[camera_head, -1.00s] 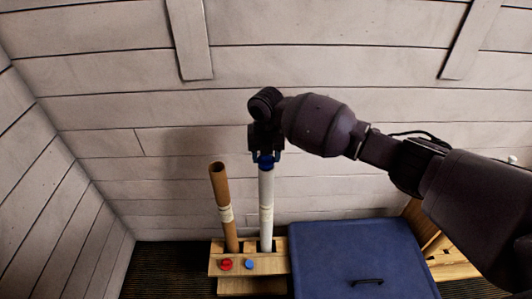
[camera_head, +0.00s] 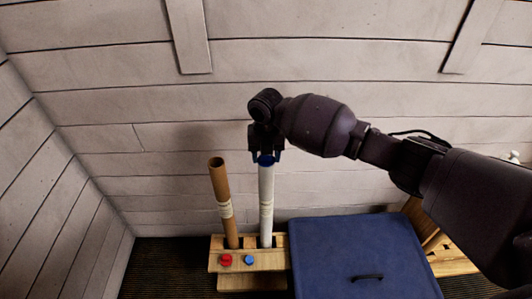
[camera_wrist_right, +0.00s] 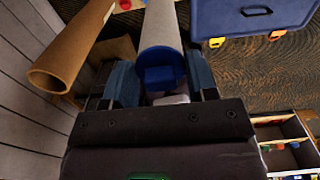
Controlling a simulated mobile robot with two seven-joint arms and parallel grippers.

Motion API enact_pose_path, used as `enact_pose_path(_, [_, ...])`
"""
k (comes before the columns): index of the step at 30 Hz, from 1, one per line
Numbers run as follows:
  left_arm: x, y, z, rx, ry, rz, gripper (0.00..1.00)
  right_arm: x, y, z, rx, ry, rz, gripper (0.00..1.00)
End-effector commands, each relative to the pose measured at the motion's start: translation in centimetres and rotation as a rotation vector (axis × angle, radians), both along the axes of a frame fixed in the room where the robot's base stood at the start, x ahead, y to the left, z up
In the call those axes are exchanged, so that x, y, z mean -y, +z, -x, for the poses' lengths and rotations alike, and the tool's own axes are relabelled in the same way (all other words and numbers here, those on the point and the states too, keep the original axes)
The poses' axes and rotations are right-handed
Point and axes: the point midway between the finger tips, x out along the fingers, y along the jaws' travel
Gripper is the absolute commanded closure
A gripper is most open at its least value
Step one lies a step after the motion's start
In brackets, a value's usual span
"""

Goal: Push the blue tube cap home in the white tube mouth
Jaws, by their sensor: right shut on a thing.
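The white tube (camera_head: 266,205) stands upright in a wooden rack (camera_head: 262,262). The blue tube cap (camera_head: 266,160) sits at its top mouth. My right gripper (camera_head: 266,154) is above the tube, pointing down, shut on the cap. In the right wrist view the cap (camera_wrist_right: 163,77) lies between the two fingers of my right gripper (camera_wrist_right: 163,88), its round blue rim against the mouth of the white tube (camera_wrist_right: 160,25). I cannot tell whether any gap is left under the rim. My left gripper is not in view.
A brown tube (camera_head: 220,190) leans slightly in the rack, left of the white tube. A red knob (camera_head: 226,260) and a blue knob (camera_head: 249,260) are on the rack's front. A blue lidded box (camera_head: 350,250) stands close on the right. A plank wall (camera_head: 130,100) is behind.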

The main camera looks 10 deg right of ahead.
Motion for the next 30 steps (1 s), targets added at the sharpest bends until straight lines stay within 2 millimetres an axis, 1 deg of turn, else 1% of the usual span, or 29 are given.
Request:
enact_pose_path(1, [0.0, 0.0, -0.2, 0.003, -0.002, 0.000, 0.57, 0.0, -0.1, 0.0, 0.000, 0.000, 0.000, 0.43])
enact_pose_path(6, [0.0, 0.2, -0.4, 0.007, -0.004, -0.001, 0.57, 0.0, 0.0, 0.0, 0.000, 0.000, 0.000, 0.18])
enact_pose_path(18, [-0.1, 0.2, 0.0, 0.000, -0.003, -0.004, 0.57, 0.0, 0.2, 0.0, 0.002, 0.000, -0.001, 0.18])
enact_pose_path(20, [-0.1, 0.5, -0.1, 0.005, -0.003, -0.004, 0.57, 0.0, 1.2, -0.1, 0.005, 0.000, -0.001, 0.18])
enact_pose_path(24, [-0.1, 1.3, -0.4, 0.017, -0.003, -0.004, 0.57, 0.0, 3.8, -0.1, 0.007, 0.001, -0.001, 0.18])
enact_pose_path(30, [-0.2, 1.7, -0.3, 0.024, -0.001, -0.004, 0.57, 0.0, 7.5, -0.1, 0.006, 0.000, 0.000, 0.18])
